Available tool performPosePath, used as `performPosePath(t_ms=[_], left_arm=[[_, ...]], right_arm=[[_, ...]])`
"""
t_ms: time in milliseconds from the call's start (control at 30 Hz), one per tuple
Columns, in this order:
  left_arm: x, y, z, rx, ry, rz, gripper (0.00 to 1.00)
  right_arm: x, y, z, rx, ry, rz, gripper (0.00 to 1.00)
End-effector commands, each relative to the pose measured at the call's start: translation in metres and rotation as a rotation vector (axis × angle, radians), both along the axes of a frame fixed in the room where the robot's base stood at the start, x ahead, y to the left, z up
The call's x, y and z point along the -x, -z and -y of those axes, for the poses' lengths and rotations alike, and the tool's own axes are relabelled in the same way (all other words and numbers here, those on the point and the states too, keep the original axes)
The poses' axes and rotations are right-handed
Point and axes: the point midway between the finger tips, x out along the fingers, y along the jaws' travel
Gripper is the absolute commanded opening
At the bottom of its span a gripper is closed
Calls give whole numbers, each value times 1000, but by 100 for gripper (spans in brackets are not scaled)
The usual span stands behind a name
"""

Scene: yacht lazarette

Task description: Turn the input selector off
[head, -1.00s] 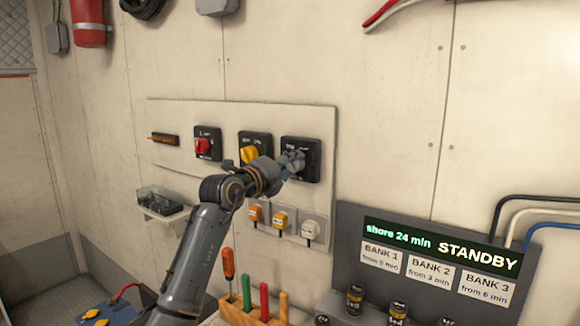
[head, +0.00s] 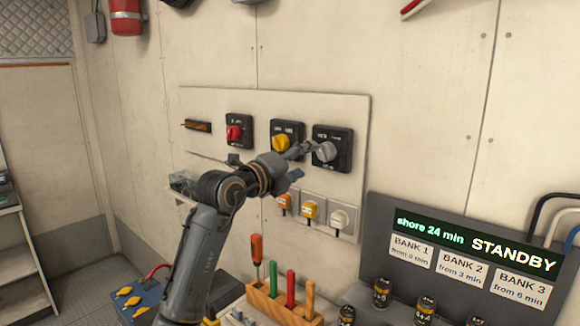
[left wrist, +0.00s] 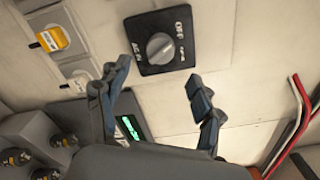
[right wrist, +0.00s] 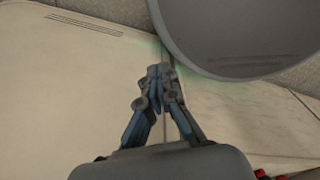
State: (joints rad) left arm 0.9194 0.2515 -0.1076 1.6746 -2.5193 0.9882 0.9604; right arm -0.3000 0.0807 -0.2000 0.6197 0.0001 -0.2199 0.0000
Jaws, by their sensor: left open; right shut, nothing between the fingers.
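A grey round knob (head: 326,151) sits on a black square plate (head: 344,163), the rightmost of three rotary switches on the wall panel. In the left wrist view the knob (left wrist: 160,48) shows with the word OFF beside it; I cannot tell for sure where it points. My left gripper (head: 306,160) is open just left of the knob in the head view. In the left wrist view its open fingers (left wrist: 160,74) are spread below the knob with nothing between them. My right gripper (right wrist: 158,72) is shut and empty, seen only in the right wrist view.
A yellow switch (head: 283,142) and a red switch (head: 236,132) are to the left. Several plugs (head: 310,209) in sockets sit below. A display (head: 460,250) reading STANDBY stands lower right, and a wooden tool rack (head: 275,303) stands below.

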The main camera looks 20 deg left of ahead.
Motion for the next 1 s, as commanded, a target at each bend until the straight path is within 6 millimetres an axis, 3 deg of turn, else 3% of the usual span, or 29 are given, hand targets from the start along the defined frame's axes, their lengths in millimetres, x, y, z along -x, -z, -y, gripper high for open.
performPosePath(t_ms=[100,300,767,867,1000], left_arm=[[20,0,-9,-2,-2,1,66],[39,0,-16,0,-1,0,66],[42,0,-17,0,0,0,66],[44,1,-14,7,13,9,66],[58,7,12,77,117,81,66]], right_arm=[[0,0,0,0,0,0,0],[0,0,-1,-1,0,0,0],[0,0,-1,-1,0,0,0],[0,0,-1,-1,0,0,0],[0,0,-1,-1,0,0,0]])
